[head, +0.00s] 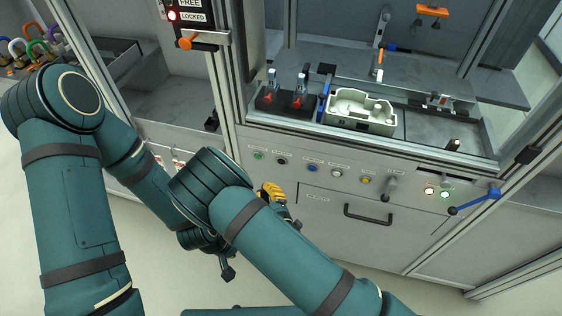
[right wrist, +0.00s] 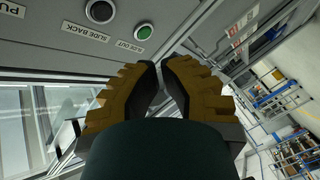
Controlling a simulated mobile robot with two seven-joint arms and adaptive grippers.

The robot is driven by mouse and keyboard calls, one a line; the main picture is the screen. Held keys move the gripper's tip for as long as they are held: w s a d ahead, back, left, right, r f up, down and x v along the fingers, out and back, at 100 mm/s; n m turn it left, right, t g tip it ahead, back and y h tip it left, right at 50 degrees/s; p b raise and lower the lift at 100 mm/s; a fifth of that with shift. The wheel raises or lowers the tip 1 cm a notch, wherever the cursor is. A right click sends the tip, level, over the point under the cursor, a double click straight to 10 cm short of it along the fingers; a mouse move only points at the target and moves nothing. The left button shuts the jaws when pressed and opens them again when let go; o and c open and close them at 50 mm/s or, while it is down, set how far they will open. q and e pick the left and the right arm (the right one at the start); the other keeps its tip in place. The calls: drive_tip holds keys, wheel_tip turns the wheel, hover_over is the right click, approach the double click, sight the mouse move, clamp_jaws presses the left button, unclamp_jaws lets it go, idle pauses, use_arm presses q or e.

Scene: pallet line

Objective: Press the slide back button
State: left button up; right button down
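The slide back button is the black one (head: 281,161) on the grey front panel, second from the left in the button row. In the right wrist view the black button (right wrist: 100,12) is at the top, beside its SLIDE BACK label. My right gripper (head: 270,189) has yellow fingers and is below the left end of the row, apart from the buttons. In the right wrist view its fingertips (right wrist: 161,64) are together, empty, near the green button. My left arm ends low at a dark part (head: 228,270); its fingers are not clear.
The green SLIDE OUT button (head: 257,156) is left of the black one; blue (head: 312,168), white and yellow buttons are to the right. A drawer handle (head: 368,214) projects below. A pale tray part (head: 359,111) and two red-marked bottles stand on the worktop above.

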sight(281, 161)
drive_tip(key=w+d, duration=0.2)
drive_tip(key=w, duration=0.4)
drive_tip(key=shift+w, duration=0.25)
drive_tip(key=shift+d, duration=0.1)
drive_tip(key=shift+b, duration=0.3)
idle(0.9)
drive_tip(key=shift+w+d, duration=0.1)
drive_tip(key=shift+w, duration=0.3)
